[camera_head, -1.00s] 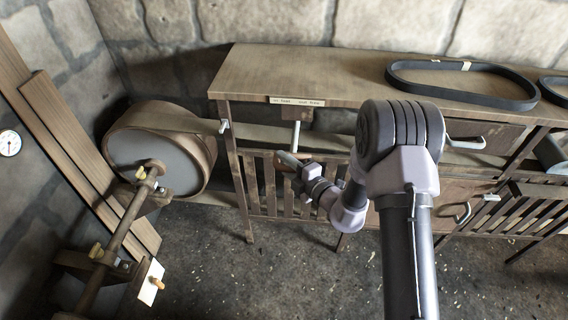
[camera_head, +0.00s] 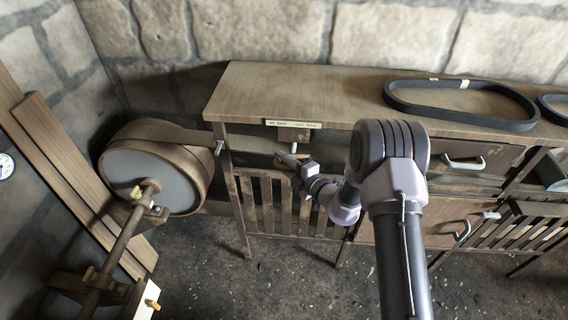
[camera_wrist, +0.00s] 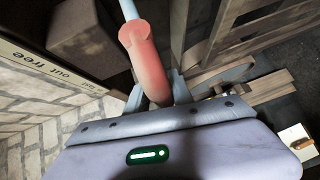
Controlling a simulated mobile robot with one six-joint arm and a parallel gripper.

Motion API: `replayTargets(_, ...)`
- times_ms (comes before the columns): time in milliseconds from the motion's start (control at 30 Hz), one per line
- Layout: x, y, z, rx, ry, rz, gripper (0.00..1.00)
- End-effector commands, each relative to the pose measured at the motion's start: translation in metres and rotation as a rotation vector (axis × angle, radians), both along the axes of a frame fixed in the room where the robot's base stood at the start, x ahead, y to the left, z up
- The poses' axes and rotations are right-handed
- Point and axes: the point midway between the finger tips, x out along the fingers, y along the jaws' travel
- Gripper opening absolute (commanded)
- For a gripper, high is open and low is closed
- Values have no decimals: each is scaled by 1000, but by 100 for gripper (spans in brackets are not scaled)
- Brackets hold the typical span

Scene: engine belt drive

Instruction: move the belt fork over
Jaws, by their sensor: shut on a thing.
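The belt fork's handle (camera_wrist: 146,58) is a red rounded grip on a pale rod, large in the wrist view. In the head view its pale rod (camera_head: 293,147) shows below a small brown block under the bench's front edge. My gripper (camera_wrist: 157,92) is shut on the red grip, one finger on each side of its lower part. In the head view my gripper (camera_head: 298,165) is just below the block, and the grip is mostly hidden. A label plate (camera_head: 293,124) is above the rod. Its words "out free" are readable in the wrist view (camera_wrist: 50,72).
A large drum pulley (camera_head: 150,170) on a shaft (camera_head: 120,240) stands left, with a flat belt running right behind the bench front. Black belts (camera_head: 460,103) lie on the bench top (camera_head: 300,90). Slatted panels (camera_head: 275,205) are below my gripper. The floor in front is clear.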

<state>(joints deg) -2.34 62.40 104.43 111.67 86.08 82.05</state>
Motion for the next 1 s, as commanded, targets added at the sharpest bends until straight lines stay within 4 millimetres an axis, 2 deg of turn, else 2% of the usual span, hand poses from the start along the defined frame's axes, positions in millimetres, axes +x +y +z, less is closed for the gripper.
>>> replayTargets(67,-3,-1,-7,-7,13,-1,0)
replayTargets(100,-3,-1,-8,-7,13,-1,32)
replayTargets(167,-2,-1,-7,-6,12,-1,42)
replayTargets(533,-1,-1,-3,-3,5,0,42)
replayTargets(667,-6,-7,0,-2,6,-3,42)
replayTargets(767,-19,-20,4,-1,6,-4,42)
replayTargets(1000,-66,-64,13,-1,9,-6,42)
